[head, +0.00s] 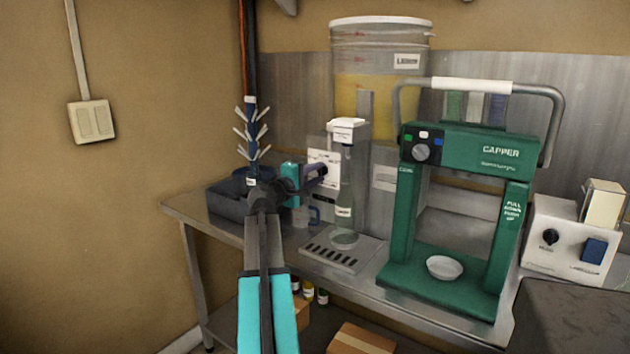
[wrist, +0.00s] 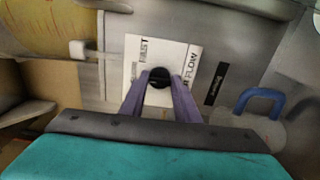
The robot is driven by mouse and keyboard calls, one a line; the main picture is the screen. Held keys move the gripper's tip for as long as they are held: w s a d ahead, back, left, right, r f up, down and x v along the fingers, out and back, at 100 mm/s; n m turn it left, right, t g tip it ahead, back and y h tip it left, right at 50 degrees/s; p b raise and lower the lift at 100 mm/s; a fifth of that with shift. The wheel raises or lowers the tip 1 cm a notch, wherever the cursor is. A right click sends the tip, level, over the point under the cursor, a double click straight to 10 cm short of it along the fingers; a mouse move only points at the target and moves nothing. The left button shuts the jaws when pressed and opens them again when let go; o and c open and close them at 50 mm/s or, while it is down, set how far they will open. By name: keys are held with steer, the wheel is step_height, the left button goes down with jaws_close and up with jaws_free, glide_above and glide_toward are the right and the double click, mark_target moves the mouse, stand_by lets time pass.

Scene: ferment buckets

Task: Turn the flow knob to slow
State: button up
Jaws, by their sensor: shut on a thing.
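The flow knob (wrist: 158,76) is a small round black knob on a white card (wrist: 176,54) in the wrist view. The card carries the words FAST and FLOW; other lettering on it is blurred. My gripper (wrist: 158,86) has its two purple-grey fingers on either side of the knob, shut on it. I cannot make out a pointer mark, so the knob's setting does not show.
A clear bottle (head: 345,191) stands under the filler spout (head: 347,127), just right of my gripper. A blue-handled jug (head: 301,216) is below it. The bottle tree (head: 250,130) rises behind my arm at left. A green capper (head: 420,230) stands at right.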

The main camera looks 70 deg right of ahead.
steer(key=shift+d+r, duration=0.1)
steer(key=shift+r, duration=0.15)
steer(key=o, duration=1)
steer(key=shift+f, duration=0.1)
steer(key=shift+c, duration=0.2)
steer(key=shift+o, duration=0.4)
steer(key=shift+f, duration=0.1)
steer(key=v, duration=1.4)
steer(key=shift+w, duration=0.1)
